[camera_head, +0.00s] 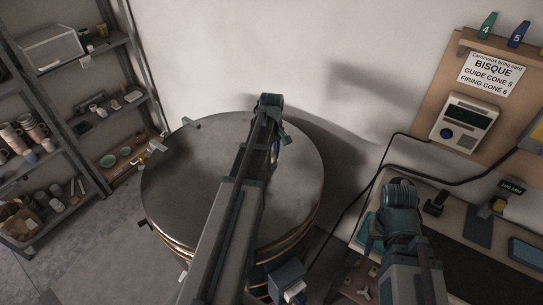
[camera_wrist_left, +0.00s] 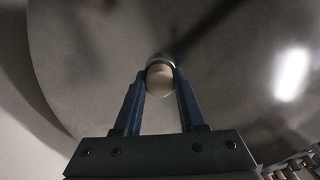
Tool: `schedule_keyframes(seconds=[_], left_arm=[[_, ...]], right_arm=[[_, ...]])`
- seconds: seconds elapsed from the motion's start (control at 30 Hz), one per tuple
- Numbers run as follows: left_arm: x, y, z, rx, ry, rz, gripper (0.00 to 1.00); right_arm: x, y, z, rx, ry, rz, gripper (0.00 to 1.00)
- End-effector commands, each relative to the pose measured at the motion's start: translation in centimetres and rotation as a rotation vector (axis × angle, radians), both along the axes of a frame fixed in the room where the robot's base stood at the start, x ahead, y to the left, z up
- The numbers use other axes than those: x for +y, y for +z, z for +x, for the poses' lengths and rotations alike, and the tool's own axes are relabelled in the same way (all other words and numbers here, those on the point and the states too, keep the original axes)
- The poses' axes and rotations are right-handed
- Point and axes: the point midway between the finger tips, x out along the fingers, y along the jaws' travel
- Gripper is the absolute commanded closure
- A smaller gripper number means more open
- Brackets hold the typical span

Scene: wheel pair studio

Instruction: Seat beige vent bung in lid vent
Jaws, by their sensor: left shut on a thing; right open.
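The kiln lid (camera_head: 190,170) is a round grey metal disc, and it also fills most of the left wrist view (camera_wrist_left: 90,60). My left gripper (camera_head: 275,156) is over the lid's right half. In the left wrist view its blue fingers (camera_wrist_left: 160,82) are shut on the beige vent bung (camera_wrist_left: 160,83), a pale rounded piece. A shiny metal rim (camera_wrist_left: 160,60) shows just beyond the bung at the fingertips; I cannot tell whether the bung is inside it or above it. My right gripper (camera_head: 400,192) is right of the kiln, apart from the lid, its fingers largely hidden.
A shelf rack (camera_head: 75,110) with pots and cups stands at the left. A workbench (camera_head: 460,215) is at the right, below a wall controller (camera_head: 465,122) and a firing sign (camera_head: 491,74). Black cables run between kiln and bench. The lid's left half is clear.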

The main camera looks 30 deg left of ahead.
Motion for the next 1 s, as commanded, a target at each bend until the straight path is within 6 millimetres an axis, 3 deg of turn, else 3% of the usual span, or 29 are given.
schedule_keyframes(seconds=[0.07,0.1,0.3,0.73,1.0], left_arm=[[0.0,0.0,0.0,0.000,0.000,0.000,1.00],[0.0,0.0,0.0,0.000,0.000,0.000,0.57],[0.0,0.0,0.0,0.000,0.000,0.000,0.25],[0.0,0.5,0.0,0.000,0.000,0.000,0.25],[0.0,3.2,0.0,0.000,0.000,0.000,0.25]], right_arm=[[0.0,0.0,0.0,0.000,0.000,0.000,0.50],[0.0,0.0,0.0,0.000,0.000,0.000,0.50],[0.0,0.0,0.0,0.000,0.000,0.000,0.50],[0.0,0.5,0.0,0.000,-0.001,0.000,0.50],[0.0,3.2,0.0,0.000,0.000,0.000,0.50]])
